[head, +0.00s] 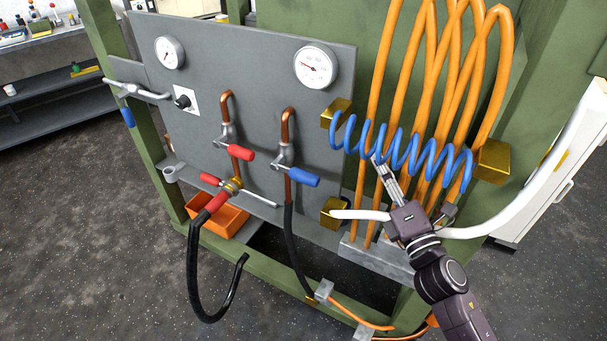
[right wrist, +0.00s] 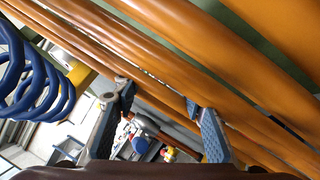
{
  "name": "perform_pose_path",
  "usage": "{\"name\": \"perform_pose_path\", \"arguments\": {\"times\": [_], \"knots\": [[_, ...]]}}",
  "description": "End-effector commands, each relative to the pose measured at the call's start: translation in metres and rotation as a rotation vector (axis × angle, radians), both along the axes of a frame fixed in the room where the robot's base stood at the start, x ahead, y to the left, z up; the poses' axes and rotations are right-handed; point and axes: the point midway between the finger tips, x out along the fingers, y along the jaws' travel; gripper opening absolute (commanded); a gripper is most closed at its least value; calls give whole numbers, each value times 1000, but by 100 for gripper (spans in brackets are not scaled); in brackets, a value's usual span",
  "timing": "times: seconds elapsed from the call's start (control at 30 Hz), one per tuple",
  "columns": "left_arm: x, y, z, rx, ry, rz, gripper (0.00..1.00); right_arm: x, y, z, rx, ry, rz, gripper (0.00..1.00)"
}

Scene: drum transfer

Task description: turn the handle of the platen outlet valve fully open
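Two lever valves sit on copper pipes on the grey panel in the head view. One has a red handle (head: 240,152), the other a blue handle (head: 303,177) pointing right and slightly down. No label shows which is the platen outlet valve. My right gripper (head: 382,168) is right of the blue handle and apart from it, its fingers partly behind the blue coiled hose. In the right wrist view the right gripper (right wrist: 160,110) is open, with nothing held between its fingers; small blue and red parts show beyond, too small to identify surely. My left gripper is not in view.
Orange hoses (head: 440,110) and the blue coiled hose (head: 400,150) crowd the right gripper. Brass blocks (head: 492,160) stick out beside them. Two gauges (head: 316,66) are above the valves. Black hoses (head: 193,275) hang below, and an orange bin (head: 229,222) stands behind them.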

Motion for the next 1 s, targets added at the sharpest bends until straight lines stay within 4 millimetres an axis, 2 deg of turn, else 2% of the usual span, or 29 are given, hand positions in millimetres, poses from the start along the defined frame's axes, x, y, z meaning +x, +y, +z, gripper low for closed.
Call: {"name": "perform_pose_path", "arguments": {"times": [0.07,0.17,0.3,0.4,0.5,0.63,1.0], "knots": [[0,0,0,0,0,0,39,4,27,13,-227,-136,101,39],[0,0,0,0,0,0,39,1,59,13,-493,-295,229,39],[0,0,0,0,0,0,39,-10,87,-4,-790,-470,386,39],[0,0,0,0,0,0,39,-18,96,-19,-937,-558,477,39],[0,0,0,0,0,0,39,-24,100,-31,-1024,-613,538,39],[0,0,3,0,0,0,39,-25,105,-36,-1064,-640,568,39],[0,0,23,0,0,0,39,1,154,-33,-1059,-640,568,39]]}}
